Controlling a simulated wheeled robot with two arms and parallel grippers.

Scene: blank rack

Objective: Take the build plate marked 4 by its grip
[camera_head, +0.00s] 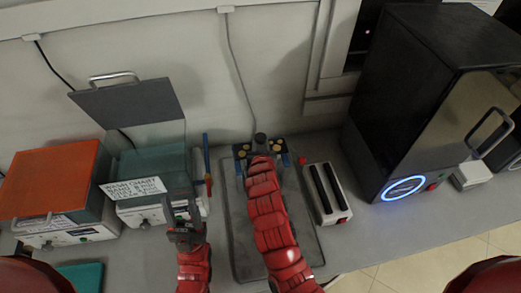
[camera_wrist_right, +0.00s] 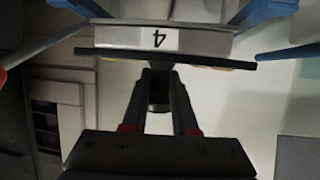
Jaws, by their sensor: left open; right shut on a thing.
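The build plate marked 4 (camera_wrist_right: 205,43) shows in the right wrist view, with its white label upside down on a grey block above a thin dark edge. My right gripper (camera_wrist_right: 158,85) is shut on the dark grip below that edge. In the head view my right gripper (camera_head: 261,146) is at the blue-and-dark rack (camera_head: 240,152), and my red arm hides much of it. The plate's label cannot be made out in the head view. My left gripper (camera_head: 184,215) is open and empty, in front of the grey open-lidded wash unit (camera_head: 165,207).
A grey mat (camera_head: 240,240) lies under my right arm. A white slotted box (camera_head: 327,195) and a black machine with a blue ring (camera_head: 402,188) stand to its right. An orange-lidded box (camera_head: 55,180) stands at left. Blue bars flank the plate in the wrist view.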

